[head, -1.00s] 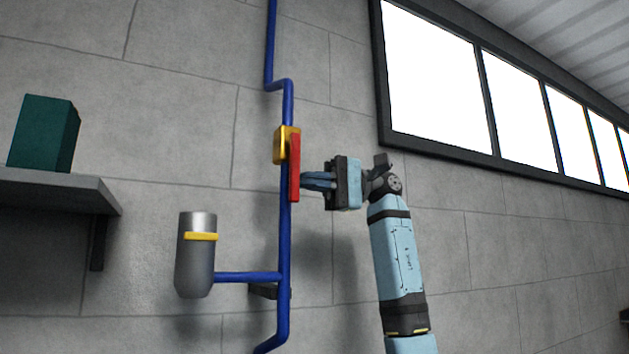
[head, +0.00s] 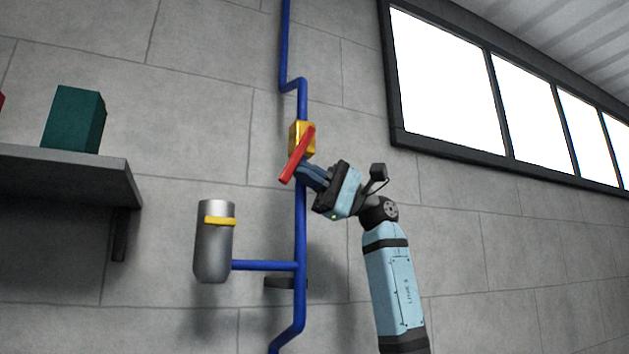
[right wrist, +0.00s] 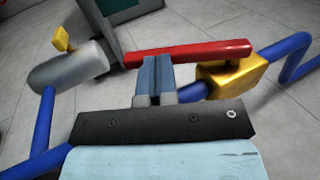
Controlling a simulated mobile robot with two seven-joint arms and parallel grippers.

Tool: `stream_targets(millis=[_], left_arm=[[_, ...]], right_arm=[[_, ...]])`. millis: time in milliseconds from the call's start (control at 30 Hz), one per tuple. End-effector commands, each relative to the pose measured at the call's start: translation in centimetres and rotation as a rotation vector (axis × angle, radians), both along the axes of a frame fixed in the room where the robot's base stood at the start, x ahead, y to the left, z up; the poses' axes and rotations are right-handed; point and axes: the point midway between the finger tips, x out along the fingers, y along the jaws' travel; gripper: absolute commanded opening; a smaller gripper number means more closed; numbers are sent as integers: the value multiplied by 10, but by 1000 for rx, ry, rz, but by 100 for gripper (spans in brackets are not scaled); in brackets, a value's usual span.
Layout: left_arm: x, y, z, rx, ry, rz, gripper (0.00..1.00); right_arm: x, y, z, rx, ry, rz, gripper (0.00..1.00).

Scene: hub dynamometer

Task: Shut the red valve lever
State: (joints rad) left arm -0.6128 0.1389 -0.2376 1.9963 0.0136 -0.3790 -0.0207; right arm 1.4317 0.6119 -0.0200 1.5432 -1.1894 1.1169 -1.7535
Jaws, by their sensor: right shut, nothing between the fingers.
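The red valve lever (head: 297,156) slants from the yellow valve body (head: 301,134) down to the left, at an angle to the blue pipe (head: 301,226). My right gripper (head: 303,175) is shut and empty. Its fingertips are at the right side of the lever's lower part and look to be touching it. In the right wrist view, the closed fingers (right wrist: 155,76) meet the side of the red lever (right wrist: 190,50), and the yellow valve body (right wrist: 232,76) is to their right. My left gripper is not in view.
A grey cylinder with a yellow band (head: 213,245) joins the pipe by a side branch at lower left. A grey shelf (head: 70,180) holds a dark green box (head: 74,120). The wall right of my arm is clear below the windows (head: 447,75).

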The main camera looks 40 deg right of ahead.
Motion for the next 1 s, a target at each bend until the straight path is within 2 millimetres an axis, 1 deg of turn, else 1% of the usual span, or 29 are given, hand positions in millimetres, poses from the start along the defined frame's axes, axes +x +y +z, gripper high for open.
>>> stream_targets(millis=[300, 733, 867, 967, 1000], left_arm=[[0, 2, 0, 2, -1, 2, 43], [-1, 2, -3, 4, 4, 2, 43], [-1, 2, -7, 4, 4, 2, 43], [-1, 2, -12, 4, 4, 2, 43], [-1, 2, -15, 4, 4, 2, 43]], right_arm=[[1, 5, 1, -1, -1, 1, 0], [1, 5, 0, -2, -1, 1, 0], [-1, -4, -5, -2, 0, -2, 0], [-6, -18, -12, -1, 0, -4, 0], [-8, -26, -16, -1, 0, -4, 0]])
